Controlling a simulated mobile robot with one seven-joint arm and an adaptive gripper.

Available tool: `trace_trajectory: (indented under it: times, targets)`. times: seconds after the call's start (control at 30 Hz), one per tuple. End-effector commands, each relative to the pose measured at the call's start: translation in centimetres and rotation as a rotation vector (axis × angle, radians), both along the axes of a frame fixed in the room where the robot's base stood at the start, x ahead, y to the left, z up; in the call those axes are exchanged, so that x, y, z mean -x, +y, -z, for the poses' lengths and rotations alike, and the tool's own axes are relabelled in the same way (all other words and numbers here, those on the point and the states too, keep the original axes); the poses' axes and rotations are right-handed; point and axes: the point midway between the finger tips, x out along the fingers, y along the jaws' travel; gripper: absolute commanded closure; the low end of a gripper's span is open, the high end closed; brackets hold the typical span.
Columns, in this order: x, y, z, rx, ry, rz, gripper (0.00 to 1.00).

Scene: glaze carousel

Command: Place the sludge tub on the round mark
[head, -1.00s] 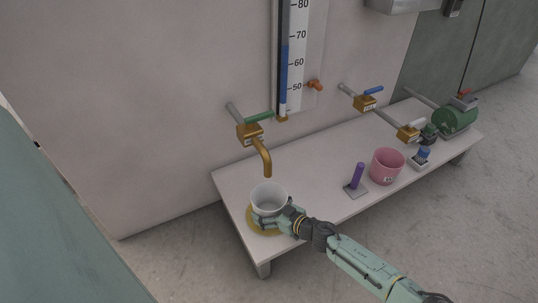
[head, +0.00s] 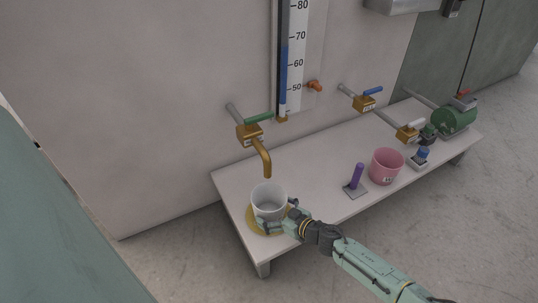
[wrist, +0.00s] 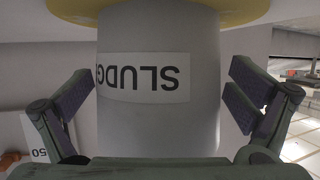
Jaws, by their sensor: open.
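The sludge tub (head: 268,202) is a light grey tub standing upright on the yellow round mark (head: 252,222), at the left end of the low bench. Its base covers much of the mark, which shows around it. In the wrist view the tub (wrist: 158,115) appears upside down with its "SLUDGE" label, in front of the yellow mark (wrist: 80,8). My gripper (head: 279,213) is at the tub's near right side. Its fingers are open, one on each side of the tub, with gaps visible in the wrist view (wrist: 158,105).
A brass tap (head: 262,150) with a green handle hangs above and behind the tub. On the bench (head: 300,160), a purple lever (head: 356,177) and a pink tub (head: 386,166) stand to the right. A green pump (head: 455,120) is at the far right end.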

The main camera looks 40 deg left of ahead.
Motion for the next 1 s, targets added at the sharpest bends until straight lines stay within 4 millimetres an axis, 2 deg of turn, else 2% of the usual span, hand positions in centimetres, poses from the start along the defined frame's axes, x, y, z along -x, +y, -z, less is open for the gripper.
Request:
trace_trajectory:
  times: [0.03, 0.2, 0.4, 0.6, 1.0]
  targets:
    - [-0.1, -1.2, -0.7, 0.0, 0.0, 0.004, 0.0]
    - [0.3, -4.8, -1.9, 0.001, -0.001, 0.004, 0.0]
    - [0.6, -7.8, -3.0, 0.0, -0.002, 0.002, 0.0]
    - [0.8, -9.0, -3.4, -0.001, 0.0, 0.0, 0.0]
    - [0.8, -9.0, -3.4, -0.001, 0.0, 0.0, 0.0]
